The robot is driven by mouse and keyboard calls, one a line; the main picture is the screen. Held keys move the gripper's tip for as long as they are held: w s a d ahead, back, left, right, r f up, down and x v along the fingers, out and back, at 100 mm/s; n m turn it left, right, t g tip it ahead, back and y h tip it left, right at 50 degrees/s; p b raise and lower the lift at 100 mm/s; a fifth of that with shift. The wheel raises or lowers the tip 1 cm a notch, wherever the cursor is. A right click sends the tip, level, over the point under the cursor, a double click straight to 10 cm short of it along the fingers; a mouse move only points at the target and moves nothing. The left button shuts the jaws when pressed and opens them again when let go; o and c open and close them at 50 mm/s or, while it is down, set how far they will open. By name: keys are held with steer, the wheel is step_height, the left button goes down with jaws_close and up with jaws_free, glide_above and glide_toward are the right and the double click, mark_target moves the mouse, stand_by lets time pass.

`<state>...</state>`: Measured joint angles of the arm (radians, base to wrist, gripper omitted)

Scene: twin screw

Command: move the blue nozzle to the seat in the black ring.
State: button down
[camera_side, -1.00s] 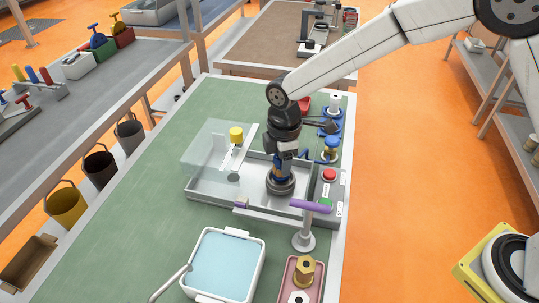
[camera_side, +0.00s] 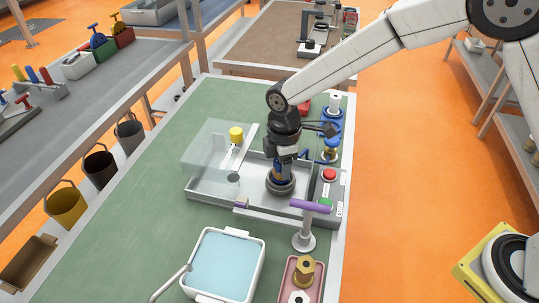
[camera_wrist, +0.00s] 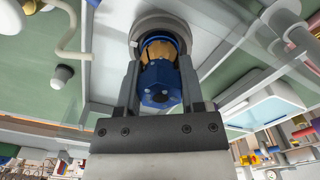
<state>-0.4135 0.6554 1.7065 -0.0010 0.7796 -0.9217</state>
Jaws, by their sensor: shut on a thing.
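My gripper (camera_side: 281,174) points down over the black ring (camera_side: 280,188) in the grey tray. It is shut on the blue nozzle (camera_wrist: 160,84), which sits between both fingers in the wrist view. A tan-orange band shows past the blue hex part in the wrist view, toward the ring (camera_wrist: 150,24). The nozzle is lined up roughly with the ring. The seat is hidden, and I cannot tell how deep the nozzle sits in it.
A clear guard (camera_side: 210,150) with a yellow-topped part (camera_side: 236,134) stands left in the tray. A red button (camera_side: 329,175) and a purple bar on a stand (camera_side: 310,206) are close on the right. A blue-lined bin (camera_side: 226,264) is in front. Green bench left of the tray is clear.

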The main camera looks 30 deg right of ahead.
jaws_free()
stand_by(0.4)
steer(key=shift+r, duration=0.15)
steer(key=shift+r, duration=3.35)
steer(key=s+d+f+m+t, duration=0.2)
steer(key=s+d+f+m, duration=0.1)
steer(key=s+d+m, duration=1.2)
steer(key=d, duration=0.4)
steer(key=shift+s+t, duration=0.3)
